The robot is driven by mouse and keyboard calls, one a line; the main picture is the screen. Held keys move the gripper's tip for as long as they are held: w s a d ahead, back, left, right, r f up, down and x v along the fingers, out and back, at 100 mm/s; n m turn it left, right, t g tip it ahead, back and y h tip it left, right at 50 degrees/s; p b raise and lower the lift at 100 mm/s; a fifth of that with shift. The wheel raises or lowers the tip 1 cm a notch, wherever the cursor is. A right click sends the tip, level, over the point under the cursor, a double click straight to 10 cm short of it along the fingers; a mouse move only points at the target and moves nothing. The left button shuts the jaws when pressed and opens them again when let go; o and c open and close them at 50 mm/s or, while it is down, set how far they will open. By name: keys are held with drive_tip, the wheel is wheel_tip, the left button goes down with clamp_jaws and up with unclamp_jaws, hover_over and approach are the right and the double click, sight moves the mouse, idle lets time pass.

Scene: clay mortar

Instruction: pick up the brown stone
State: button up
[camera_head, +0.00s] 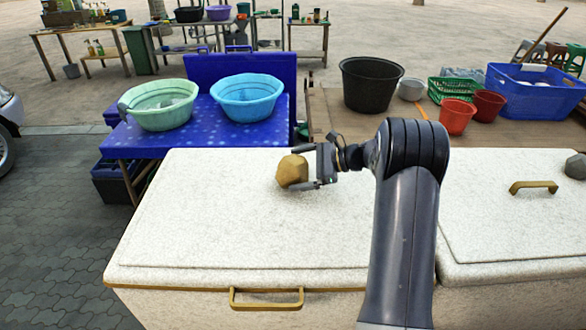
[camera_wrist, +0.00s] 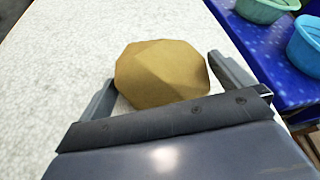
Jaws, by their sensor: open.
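The brown stone (camera_head: 292,171) is a faceted, yellowish-brown lump on the white speckled lid (camera_head: 205,220), near its far edge. My gripper (camera_head: 308,169) is beside it on its right, with the fingers pointing left. In the wrist view the brown stone (camera_wrist: 162,72) lies between the two open fingers of my gripper (camera_wrist: 165,85). The stone's near part is hidden by the gripper body. A gap shows between the stone and the right finger; contact on the left side is unclear.
A grey stone (camera_head: 576,166) sits at the far right on another white lid with a gold handle (camera_head: 533,187). Behind are a blue table with a green basin (camera_head: 160,104) and a blue basin (camera_head: 248,97), plus a black tub (camera_head: 371,84). The lid's left and front areas are clear.

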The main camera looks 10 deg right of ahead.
drive_tip(key=shift+w+a+f, duration=0.1)
drive_tip(key=shift+a+f, duration=0.05)
drive_tip(key=shift+a, duration=0.1)
drive_tip(key=c, duration=1.3)
drive_tip(key=shift+c, duration=0.9)
drive_tip(key=shift+r, duration=0.25)
